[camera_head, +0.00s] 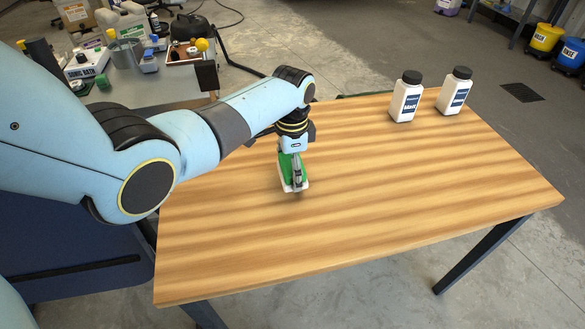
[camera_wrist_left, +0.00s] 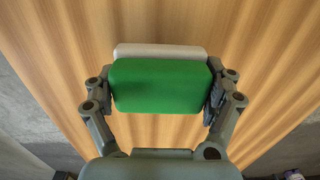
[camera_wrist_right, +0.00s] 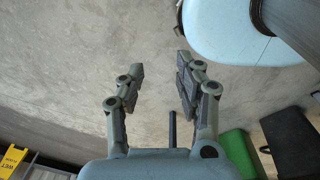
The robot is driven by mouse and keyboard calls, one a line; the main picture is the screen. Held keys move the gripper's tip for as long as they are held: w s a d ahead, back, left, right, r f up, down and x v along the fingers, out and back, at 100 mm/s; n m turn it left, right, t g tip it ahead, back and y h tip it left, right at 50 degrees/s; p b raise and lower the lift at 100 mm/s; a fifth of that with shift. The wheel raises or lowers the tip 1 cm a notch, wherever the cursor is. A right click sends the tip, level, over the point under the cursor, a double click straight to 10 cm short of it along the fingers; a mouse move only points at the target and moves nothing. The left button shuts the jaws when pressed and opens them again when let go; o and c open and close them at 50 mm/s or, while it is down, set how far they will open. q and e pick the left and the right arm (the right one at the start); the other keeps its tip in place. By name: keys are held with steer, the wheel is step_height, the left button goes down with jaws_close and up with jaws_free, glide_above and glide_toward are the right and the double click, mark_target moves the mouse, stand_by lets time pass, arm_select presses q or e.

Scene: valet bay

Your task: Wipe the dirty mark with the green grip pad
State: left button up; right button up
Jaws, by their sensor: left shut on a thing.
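The green grip pad (camera_wrist_left: 160,86) has a green upper body and a white underside layer (camera_wrist_left: 158,49). My left gripper (camera_wrist_left: 161,92) is shut on its two sides. In the head view the pad (camera_head: 284,166) is at or just above the left part of the wooden table (camera_head: 400,205); I cannot tell whether it touches. My left gripper (camera_head: 296,178) points down there and hides part of the pad. I see no dirty mark on the visible tabletop. My right gripper (camera_wrist_right: 158,85) is open and empty in the right wrist view, over bare concrete floor.
Two white bottles with black caps, one (camera_head: 406,97) and another (camera_head: 454,91), stand at the table's back right. A cluttered grey bench (camera_head: 150,85) stands behind left. Yellow (camera_head: 546,38) and blue (camera_head: 571,54) buckets are far right. The table's middle and front are clear.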

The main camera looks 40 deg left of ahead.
arm_select(q)
step_height(320, 180, up, 3)
steer(key=shift+f+p, duration=0.2)
steer(key=shift+p, duration=0.9)
step_height(320, 180, up, 2)
steer(key=shift+r+p, duration=0.1)
steer(key=shift+p, duration=1)
steer(key=shift+r+p, duration=0.4)
steer(key=shift+p, duration=0.05)
arm_select(e)
step_height(320, 180, up, 6)
steer(key=shift+s+a+f, duration=0.1)
steer(key=shift+s, duration=0.05)
steer(key=shift+d, duration=0.2)
